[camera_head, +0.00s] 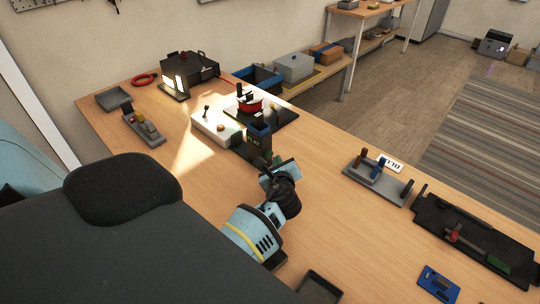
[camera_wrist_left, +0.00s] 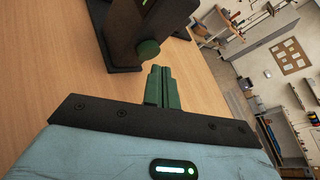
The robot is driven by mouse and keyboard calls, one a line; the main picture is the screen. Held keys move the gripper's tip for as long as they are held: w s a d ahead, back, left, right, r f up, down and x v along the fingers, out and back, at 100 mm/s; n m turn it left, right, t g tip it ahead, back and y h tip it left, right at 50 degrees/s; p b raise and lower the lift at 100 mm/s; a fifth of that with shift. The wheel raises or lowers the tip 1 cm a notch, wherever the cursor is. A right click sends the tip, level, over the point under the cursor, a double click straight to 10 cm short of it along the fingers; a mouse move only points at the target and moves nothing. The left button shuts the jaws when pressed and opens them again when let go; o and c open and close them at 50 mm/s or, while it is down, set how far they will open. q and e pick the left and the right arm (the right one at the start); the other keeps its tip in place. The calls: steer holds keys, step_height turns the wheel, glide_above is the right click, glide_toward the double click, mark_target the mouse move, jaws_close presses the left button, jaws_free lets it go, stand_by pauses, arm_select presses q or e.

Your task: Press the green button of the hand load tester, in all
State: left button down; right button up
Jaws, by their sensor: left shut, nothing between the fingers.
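The hand load tester (camera_head: 258,143) is a dark upright device with a small lit green display, standing on the wooden table past my left gripper. In the left wrist view its dark body (camera_wrist_left: 124,35) is at the top, with the round green button (camera_wrist_left: 148,48) on the side facing me. My left gripper (camera_head: 267,164) is shut and empty, close in front of the tester. In the left wrist view its green fingertips (camera_wrist_left: 161,68) are just below the button, with a small gap in the picture. My right gripper is not in view.
A white box (camera_head: 213,127) with small knobs stands left of the tester. A red round part (camera_head: 249,105) on a black base is behind it. A grey stand with coloured pieces (camera_head: 375,178) is to the right. The table between them is clear.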

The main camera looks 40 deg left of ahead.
arm_select(q)
steer(key=shift+s+d, duration=0.2)
steer(key=shift+d, duration=2.3)
